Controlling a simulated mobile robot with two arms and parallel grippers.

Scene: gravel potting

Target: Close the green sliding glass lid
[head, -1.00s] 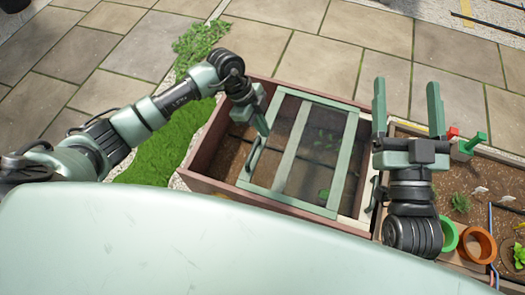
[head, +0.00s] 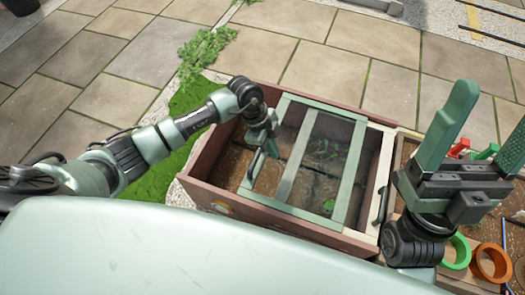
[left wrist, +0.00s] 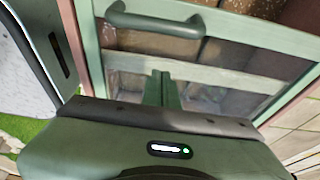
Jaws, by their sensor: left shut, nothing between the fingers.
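The green-framed sliding glass lid (head: 290,170) lies over the middle of a brown planter box (head: 195,165). My left gripper (head: 272,147) is at the lid's left side near the handle, shut and empty. Its fingers (left wrist: 163,88) point toward the glass; contact is unclear. My right gripper (head: 492,115) is open and empty, right of the box.
A second planter at the right holds a green pot ring (head: 457,250) and an orange pot (head: 492,263). A dark handle (head: 381,200) sits on the pale right edge of the box. Paving (head: 310,60) lies behind, with grass (head: 195,95) at the left.

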